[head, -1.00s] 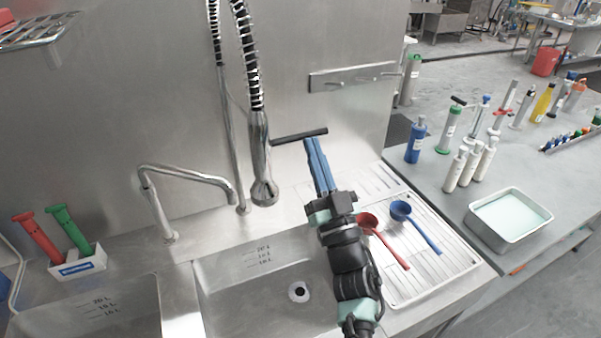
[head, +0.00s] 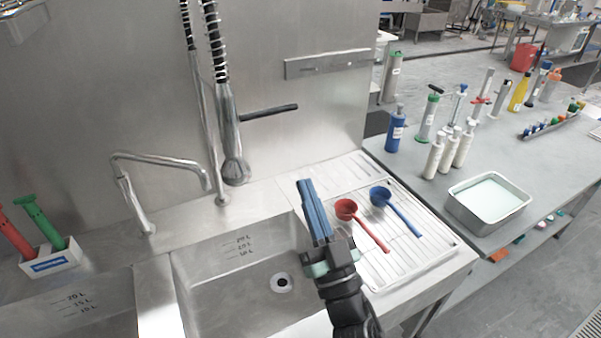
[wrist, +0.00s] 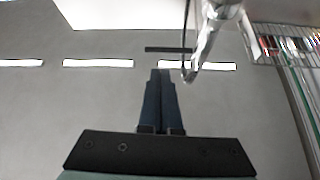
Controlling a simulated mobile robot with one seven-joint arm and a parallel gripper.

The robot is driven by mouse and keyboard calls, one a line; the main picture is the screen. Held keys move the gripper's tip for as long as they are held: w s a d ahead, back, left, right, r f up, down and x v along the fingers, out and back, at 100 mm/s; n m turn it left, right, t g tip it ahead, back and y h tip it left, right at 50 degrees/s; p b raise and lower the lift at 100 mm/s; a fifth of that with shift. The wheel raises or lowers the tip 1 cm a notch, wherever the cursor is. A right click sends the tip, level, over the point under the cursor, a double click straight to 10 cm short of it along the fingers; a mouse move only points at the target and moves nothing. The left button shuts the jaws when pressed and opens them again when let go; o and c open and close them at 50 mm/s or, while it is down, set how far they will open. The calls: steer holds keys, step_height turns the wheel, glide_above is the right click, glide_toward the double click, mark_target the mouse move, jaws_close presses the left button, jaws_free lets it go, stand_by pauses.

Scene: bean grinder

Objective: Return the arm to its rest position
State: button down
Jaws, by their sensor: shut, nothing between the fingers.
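My gripper (head: 308,184) is in the head view, above the right edge of the sink basin and left of the drying rack. Its blue fingers are together and hold nothing. They point up and away from me. In the wrist view the fingers (wrist: 160,75) also lie side by side, facing the steel back wall. No object is in contact with the fingers.
A red scoop (head: 346,210) and a blue scoop (head: 381,196) lie on the drying rack (head: 425,255) close to my gripper's right. The spray tap (head: 234,165) hangs to the left. A metal tray (head: 460,212) and several bottles stand on the right counter.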

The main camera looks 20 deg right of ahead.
steer(key=s+a+r+m+t+h, duration=0.1)
steer(key=a+r+h, duration=0.2)
steer(key=r, duration=0.9)
steer(key=s+a+r+m+t+h, duration=0.1)
steer(key=a+r+h, duration=0.15)
steer(key=r, duration=0.95)
steer(key=s+a+r+n+y, duration=0.3)
steer(key=s+a+r+y, duration=0.3)
steer(key=s+a+r, duration=0.4)
steer(key=a+r, duration=0.3)
steer(key=r, duration=0.1)
steer(key=shift+s+a+n+t, duration=0.2)
steer(key=shift+s+n+t, duration=0.05)
steer(key=shift+n+t, duration=0.15)
steer(key=shift+r, duration=0.1)
